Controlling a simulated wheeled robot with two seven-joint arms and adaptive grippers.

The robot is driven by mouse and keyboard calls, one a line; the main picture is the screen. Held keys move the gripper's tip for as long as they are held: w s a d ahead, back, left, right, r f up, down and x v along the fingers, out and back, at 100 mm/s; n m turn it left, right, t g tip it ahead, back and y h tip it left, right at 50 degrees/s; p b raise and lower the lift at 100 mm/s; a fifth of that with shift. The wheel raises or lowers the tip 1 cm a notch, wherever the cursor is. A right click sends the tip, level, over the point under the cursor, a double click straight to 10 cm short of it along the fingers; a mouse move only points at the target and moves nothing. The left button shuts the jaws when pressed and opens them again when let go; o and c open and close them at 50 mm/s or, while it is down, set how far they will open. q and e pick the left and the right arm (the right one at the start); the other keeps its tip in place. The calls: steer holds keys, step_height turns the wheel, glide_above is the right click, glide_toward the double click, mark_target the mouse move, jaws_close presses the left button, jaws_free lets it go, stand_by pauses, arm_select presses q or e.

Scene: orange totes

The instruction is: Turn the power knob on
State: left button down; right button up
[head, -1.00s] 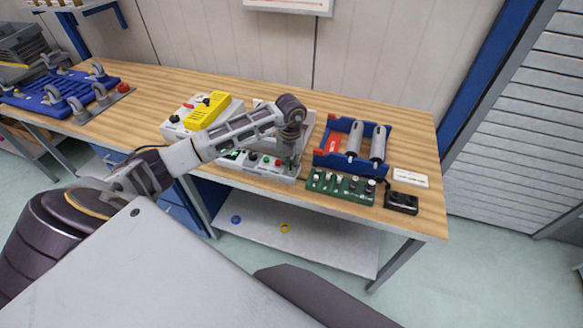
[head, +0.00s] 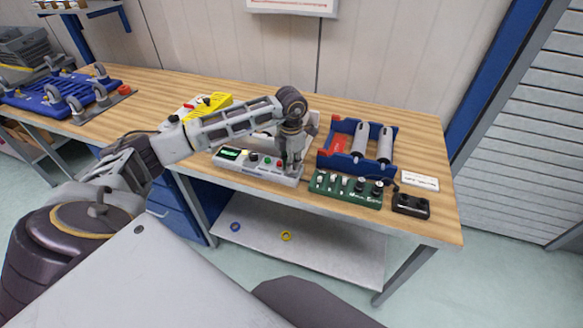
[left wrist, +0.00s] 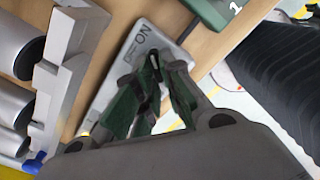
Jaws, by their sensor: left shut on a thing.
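The white control panel (head: 262,174) lies near the front edge of the bench, with a lit green display, a black knob, and a green and a red button. My left gripper (head: 293,167) points down at the panel's right end. In the left wrist view its green-padded fingers (left wrist: 152,72) are closed together over the panel (left wrist: 118,72), beside the printed "ON" mark. They are shut on the power knob, which they mostly hide, so its turn angle cannot be read. My right gripper is out of view.
Right of the panel stand a blue rack (head: 335,160) with grey cylinders, a green switch board (head: 345,192) and a black box (head: 411,206). A yellow device (head: 212,104) sits behind my left arm. A blue fixture (head: 60,95) is at far left.

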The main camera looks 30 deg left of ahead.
arm_select(q)
steer(key=shift+w+m, duration=0.1)
steer(key=shift+m, duration=0.4)
steer(key=shift+a+m+b, duration=0.1)
steer(key=shift+m+b, duration=0.2)
steer(key=shift+b, duration=0.1)
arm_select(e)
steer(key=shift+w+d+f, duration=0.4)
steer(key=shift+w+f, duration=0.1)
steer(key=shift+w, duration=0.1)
arm_select(q)
steer(key=shift+r, duration=0.1)
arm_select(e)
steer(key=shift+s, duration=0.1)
arm_select(q)
steer(key=c, duration=1.5)
jaws_free()
steer(key=shift+c, duration=0.2)
steer(key=shift+r, duration=0.5)
step_height(320, 180, up, 11)
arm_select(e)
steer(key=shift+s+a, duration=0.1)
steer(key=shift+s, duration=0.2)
